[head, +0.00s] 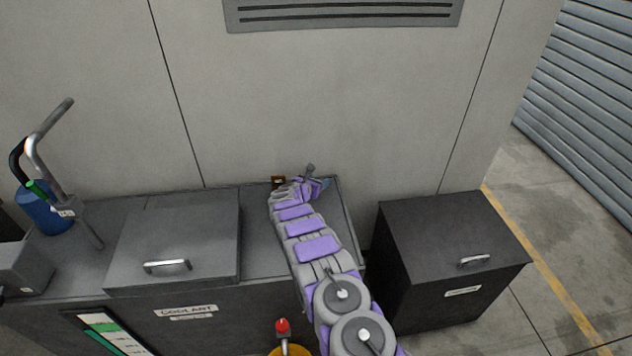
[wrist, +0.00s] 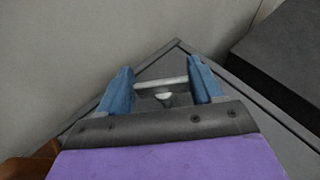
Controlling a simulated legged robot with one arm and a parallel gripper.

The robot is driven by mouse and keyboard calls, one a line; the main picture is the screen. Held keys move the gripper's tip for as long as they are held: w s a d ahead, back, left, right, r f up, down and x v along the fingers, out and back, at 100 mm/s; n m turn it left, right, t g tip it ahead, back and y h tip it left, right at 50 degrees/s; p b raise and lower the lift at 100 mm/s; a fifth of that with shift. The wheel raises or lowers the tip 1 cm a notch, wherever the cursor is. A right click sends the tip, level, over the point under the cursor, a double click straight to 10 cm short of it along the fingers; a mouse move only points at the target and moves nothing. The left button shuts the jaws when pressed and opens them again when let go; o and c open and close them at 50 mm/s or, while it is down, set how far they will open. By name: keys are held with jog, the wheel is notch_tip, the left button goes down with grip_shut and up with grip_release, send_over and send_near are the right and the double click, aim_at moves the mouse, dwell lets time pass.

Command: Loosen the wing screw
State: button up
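The wing screw seems to be the small grey metal piece with a pale crossbar (wrist: 161,82) and a rounded light part below it, near the back corner of the bench top. My gripper (wrist: 161,84) has its two blue fingers spread apart, one on each side of this piece. The crossbar spans the gap between the fingers; I cannot tell whether they touch its ends. In the head view my gripper (head: 322,184) is over the bench's back right corner, with a small grey piece (head: 310,168) just beyond it. The screw's lower part is hidden.
A red-brown block (head: 278,183) sits left of my gripper. The coolant bench has a grey lid with a handle (head: 168,266); a pump handle (head: 47,135) and blue container (head: 45,212) stand left. A dark cabinet (head: 450,235) stands right, and the wall is close behind.

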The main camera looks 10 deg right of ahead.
jog(key=shift+a, duration=0.1)
jog(key=c, duration=0.5)
jog(key=shift+r+p, duration=0.25)
jog(key=shift+p, duration=0.15)
